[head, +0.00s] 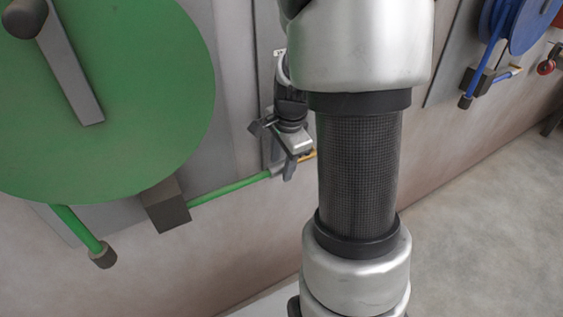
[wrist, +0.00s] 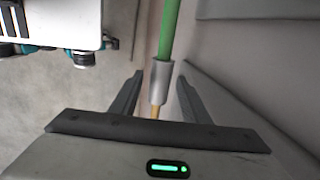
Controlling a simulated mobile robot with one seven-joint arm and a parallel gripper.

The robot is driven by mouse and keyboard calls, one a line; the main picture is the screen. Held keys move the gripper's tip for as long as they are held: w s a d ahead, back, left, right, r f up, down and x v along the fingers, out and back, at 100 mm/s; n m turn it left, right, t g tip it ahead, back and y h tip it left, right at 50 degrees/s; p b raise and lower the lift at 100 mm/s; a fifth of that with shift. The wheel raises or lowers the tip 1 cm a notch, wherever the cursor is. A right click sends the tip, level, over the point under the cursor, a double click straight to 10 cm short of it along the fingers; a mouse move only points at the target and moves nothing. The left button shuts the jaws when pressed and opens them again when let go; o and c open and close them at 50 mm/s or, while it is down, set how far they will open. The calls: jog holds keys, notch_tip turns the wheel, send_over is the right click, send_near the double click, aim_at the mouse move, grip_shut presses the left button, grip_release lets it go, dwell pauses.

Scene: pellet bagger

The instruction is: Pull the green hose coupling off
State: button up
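The green hose (head: 230,187) runs right from a dark block under the green reel to my gripper (head: 284,168). In the wrist view the green hose (wrist: 170,32) comes down from the top and ends in a grey cylindrical coupling (wrist: 161,82). A brass-coloured stub (wrist: 155,112) shows at the coupling's lower end; it also shows in the head view (head: 308,155). My gripper's two dark fingers stand open, one on each side of the coupling. Gaps show between coupling and fingers.
A large green reel disc (head: 110,100) with a dark-knobbed crank fills the left. A second green hose end with a dark cap (head: 103,256) hangs below it. A blue reel (head: 530,25) with a blue hose is at upper right. Open floor (head: 480,240) lies at right.

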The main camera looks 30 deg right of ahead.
aim_at(264, 173)
grip_shut()
jog(key=a+p, duration=0.1)
jog(key=a, duration=0.3)
jog(key=shift+s+a+r+p, duration=0.1)
jog(key=shift+a+p, duration=0.15)
jog(key=shift+p, duration=0.15)
jog(key=shift+a, duration=0.2)
jog(key=shift+o, duration=0.9)
grip_release()
jog(key=shift+a, duration=0.15)
jog(key=shift+r, duration=0.15)
jog(key=s+r+p, duration=0.3)
jog(key=r, duration=1.3)
jog(key=shift+s+r, duration=0.2)
jog(key=shift+r, duration=0.1)
